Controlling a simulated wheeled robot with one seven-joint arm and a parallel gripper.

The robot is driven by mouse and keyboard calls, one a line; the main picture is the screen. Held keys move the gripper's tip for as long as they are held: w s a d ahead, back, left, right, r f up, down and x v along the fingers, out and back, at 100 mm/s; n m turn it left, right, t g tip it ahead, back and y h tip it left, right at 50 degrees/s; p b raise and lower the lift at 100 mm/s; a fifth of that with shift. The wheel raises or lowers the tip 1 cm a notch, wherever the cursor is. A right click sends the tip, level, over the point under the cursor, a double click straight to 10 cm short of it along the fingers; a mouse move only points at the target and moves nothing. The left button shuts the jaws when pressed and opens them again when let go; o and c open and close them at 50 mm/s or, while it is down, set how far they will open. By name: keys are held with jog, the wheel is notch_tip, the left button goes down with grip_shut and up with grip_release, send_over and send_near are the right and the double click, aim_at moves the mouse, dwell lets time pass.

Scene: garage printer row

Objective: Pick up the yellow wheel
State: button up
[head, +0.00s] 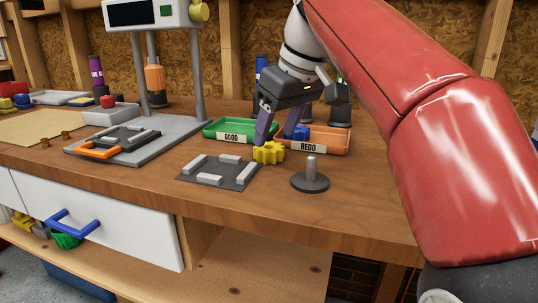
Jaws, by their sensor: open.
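The yellow wheel (268,153) is a toothed piece lying on the wooden bench, in front of the green and orange trays. My gripper (279,141) comes down from above and behind it, with its two fingers spread apart. The left finger ends just behind the wheel's left part, and the right finger ends behind its right side, near a blue piece. I cannot tell whether either finger touches the wheel. The jaws hold nothing that I can see.
The green GOOD tray (213,134) and orange REDO tray (338,139) stand behind; a blue piece (300,132) is at the orange one. A grey fixture plate (205,178) and a round base with a peg (310,181) are in front. A printer (137,137) stands left.

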aim_at(272, 142)
jog(key=x, duration=0.4)
jog(key=shift+r+b, duration=0.1)
jog(key=shift+b, duration=0.3)
jog(key=c, duration=0.8)
jog(key=shift+o, duration=0.2)
